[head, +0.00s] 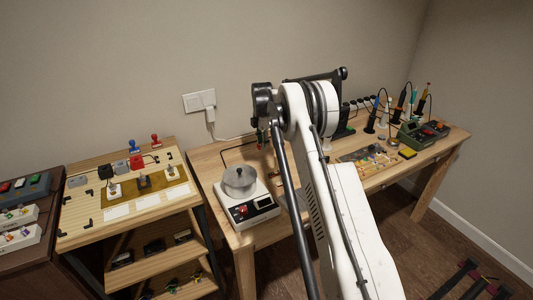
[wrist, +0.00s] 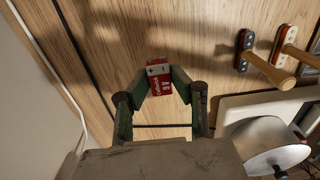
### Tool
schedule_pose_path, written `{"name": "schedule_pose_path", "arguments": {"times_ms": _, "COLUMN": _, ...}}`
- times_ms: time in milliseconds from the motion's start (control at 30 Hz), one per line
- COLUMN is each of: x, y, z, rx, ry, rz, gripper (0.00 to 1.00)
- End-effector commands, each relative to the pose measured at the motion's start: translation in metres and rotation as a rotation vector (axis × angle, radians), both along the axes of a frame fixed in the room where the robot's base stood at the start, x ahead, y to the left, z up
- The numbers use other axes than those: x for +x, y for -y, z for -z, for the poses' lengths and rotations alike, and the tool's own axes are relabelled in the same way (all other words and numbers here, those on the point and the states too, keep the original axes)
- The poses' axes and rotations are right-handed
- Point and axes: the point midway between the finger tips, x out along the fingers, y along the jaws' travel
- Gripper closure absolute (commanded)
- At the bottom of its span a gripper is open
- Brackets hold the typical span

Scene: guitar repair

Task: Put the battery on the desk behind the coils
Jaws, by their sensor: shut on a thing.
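A red 9V battery (wrist: 158,80) is between the fingertips of my gripper (wrist: 158,88) in the wrist view. The fingers are shut on it, and its marked face shows to the camera. Wood of the desk (wrist: 110,45) lies beyond it; I cannot tell how far below. In the head view my gripper (head: 262,140) shows small at the wall side of the desk (head: 207,160), behind the winder-like machine. I cannot tell if these are the coils.
The white machine (head: 250,208) with a round metal top stands at the desk's left end. A white cable (head: 232,138) runs from the wall socket along the wall side. Tools and small parts (head: 370,160) fill the desk's right part. A lower shelf table (head: 120,205) stands left.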

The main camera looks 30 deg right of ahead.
Motion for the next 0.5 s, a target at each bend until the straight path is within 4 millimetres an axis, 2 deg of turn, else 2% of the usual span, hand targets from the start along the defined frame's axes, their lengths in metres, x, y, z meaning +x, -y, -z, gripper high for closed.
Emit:
{"name": "schedule_pose_path", "arguments": {"times_ms": 167, "x": -0.007, "y": 0.015, "z": 0.01, "rx": 0.0, "ry": 0.0, "rz": 0.001, "gripper": 1.0}}
{"name": "schedule_pose_path", "arguments": {"times_ms": 333, "x": -0.008, "y": 0.017, "z": 0.019, "rx": 0.0, "ry": 0.0, "rz": 0.0, "gripper": 1.0}}
{"name": "schedule_pose_path", "arguments": {"times_ms": 500, "x": -0.008, "y": 0.016, "z": 0.042, "rx": 0.0, "ry": 0.0, "rz": 0.0, "gripper": 1.0}}
